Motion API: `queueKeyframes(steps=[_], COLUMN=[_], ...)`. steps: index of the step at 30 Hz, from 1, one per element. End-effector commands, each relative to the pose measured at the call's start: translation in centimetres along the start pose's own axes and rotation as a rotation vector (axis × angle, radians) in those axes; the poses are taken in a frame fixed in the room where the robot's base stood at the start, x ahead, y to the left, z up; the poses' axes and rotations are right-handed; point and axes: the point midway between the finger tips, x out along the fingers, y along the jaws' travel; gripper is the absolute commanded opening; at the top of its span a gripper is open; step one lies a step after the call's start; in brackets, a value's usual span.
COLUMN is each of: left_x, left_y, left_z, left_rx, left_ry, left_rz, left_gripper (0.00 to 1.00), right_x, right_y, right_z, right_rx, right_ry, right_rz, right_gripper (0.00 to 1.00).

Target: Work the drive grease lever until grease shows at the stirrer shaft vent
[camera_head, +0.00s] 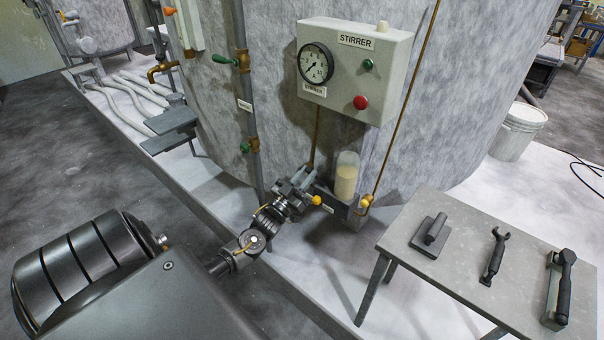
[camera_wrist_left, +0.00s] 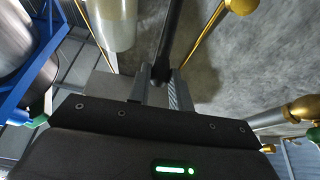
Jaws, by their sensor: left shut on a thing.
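My left gripper (camera_head: 303,183) reaches in from the left to the pump at the foot of the big grey tank. In the left wrist view its jaws (camera_wrist_left: 160,85) are shut on a dark rod, the grease lever (camera_wrist_left: 175,38). In the head view the gripper hides most of the lever; a yellow knob (camera_head: 316,200) shows beside the jaws. A clear grease cup (camera_head: 346,178) with pale yellow grease stands just right of the gripper. The STIRRER box (camera_head: 394,60) with a dial gauge (camera_head: 315,63) hangs above. I cannot make out grease at a vent. My right gripper is out of view.
A grey table (camera_head: 465,272) at the right holds a block with a handle (camera_head: 430,237), a wrench-like tool (camera_head: 495,256) and a dark-handled tool (camera_head: 562,290). A white pail (camera_head: 517,132) stands behind it. Thin pipes run up the tank close to the gripper.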

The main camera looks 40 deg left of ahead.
Motion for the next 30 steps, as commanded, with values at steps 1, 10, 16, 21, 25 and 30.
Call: queueKeyframes(steps=[1, 10, 16, 21, 25, 30], left_x=[0.1, 1.0, 3.5, 4.9, 5.3, 5.3], left_y=[-0.1, -0.1, -0.1, -0.1, -0.1, -0.1], left_z=[-0.1, -0.1, -0.1, 0.0, -0.1, -0.1], left_rx=[0.002, 0.002, 0.002, 0.003, 0.003, 0.003], left_ry=[0.004, 0.006, 0.007, 0.004, 0.004, 0.004], left_rz=[-0.002, -0.002, -0.003, -0.002, -0.002, -0.003], left_gripper=[0.06, 0.06, 0.06, 0.06, 0.06, 0.06], right_x=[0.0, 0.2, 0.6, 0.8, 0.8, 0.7], right_y=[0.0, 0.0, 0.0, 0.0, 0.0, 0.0], right_z=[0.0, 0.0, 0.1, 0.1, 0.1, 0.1], right_rx=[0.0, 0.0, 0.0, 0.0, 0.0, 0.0], right_ry=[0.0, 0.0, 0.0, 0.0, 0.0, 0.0], right_rz=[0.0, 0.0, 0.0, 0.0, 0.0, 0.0], right_gripper=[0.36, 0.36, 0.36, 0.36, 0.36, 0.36])
